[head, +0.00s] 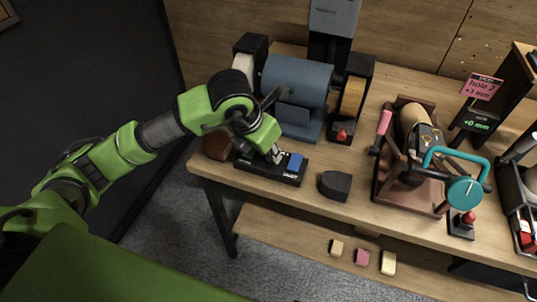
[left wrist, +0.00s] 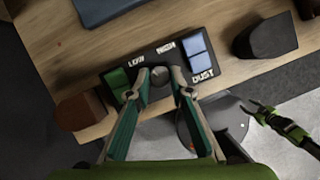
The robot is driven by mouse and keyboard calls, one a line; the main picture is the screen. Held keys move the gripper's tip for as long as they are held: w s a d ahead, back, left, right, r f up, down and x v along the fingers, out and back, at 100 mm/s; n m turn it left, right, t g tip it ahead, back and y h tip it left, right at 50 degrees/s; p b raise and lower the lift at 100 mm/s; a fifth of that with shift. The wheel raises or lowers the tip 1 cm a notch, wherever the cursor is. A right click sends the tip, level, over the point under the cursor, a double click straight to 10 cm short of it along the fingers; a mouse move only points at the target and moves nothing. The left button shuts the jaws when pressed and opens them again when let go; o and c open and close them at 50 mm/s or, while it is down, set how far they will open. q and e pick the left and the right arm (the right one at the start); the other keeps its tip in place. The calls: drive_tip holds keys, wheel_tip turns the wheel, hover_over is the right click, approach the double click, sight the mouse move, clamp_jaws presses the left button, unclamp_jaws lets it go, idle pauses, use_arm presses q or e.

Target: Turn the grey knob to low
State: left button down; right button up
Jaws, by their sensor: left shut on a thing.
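The black control panel (head: 262,172) lies on the bench's front left, under my left gripper (head: 278,157). In the left wrist view the panel (left wrist: 188,73) carries the words LOW, HIGH and DUST. The grey knob (left wrist: 160,74) sits between LOW and HIGH. My left gripper (left wrist: 160,78) is shut on the knob, one finger on each side; the fingers partly hide it. I cannot tell where the knob points. My right gripper (left wrist: 254,111) shows small at the right of the left wrist view, apart from the panel, its fingers spread.
A green button (left wrist: 117,80) and a blue button (left wrist: 198,47) flank the knob. A blue machine (head: 297,88) with wheels stands behind the panel. A dark block (head: 335,186) is to its right, a brown round thing (head: 216,146) to its left. The bench edge is close in front.

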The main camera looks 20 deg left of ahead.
use_arm(q)
drive_tip(key=shift+d+n+y+b, duration=0.1)
drive_tip(key=shift+n+y+b, duration=0.3)
drive_tip(key=shift+n, duration=0.4)
drive_tip(key=c, duration=1.8)
unclamp_jaws()
drive_tip(key=shift+r, duration=0.1)
drive_tip(key=v, duration=1.2)
drive_tip(key=shift+s, duration=0.1)
